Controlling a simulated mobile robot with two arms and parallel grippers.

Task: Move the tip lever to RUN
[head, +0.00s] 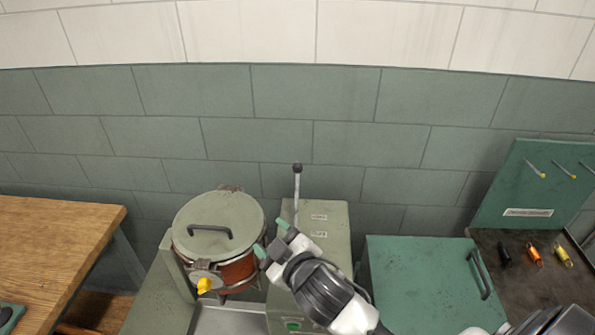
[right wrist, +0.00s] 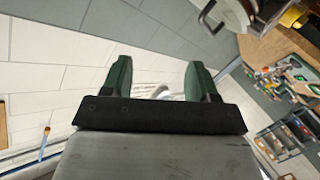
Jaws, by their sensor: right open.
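The tip lever (head: 297,188) is a thin metal rod with a dark round knob. It stands nearly upright on top of a grey-green machine housing (head: 335,240) with small labels that I cannot read. My right gripper (head: 270,237) reaches in from the lower right, in front of the housing. Its green-tipped fingers are apart, below and left of the lever knob in the picture, with no visible contact. In the right wrist view the open fingers (right wrist: 160,80) show a pale, unclear shape between them. My left gripper is not in view.
Left of the housing is a round lidded drum (head: 190,217) with a handle and a yellow knob (head: 204,285), above a metal tray (head: 225,320). A wooden bench (head: 50,240) stands left.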

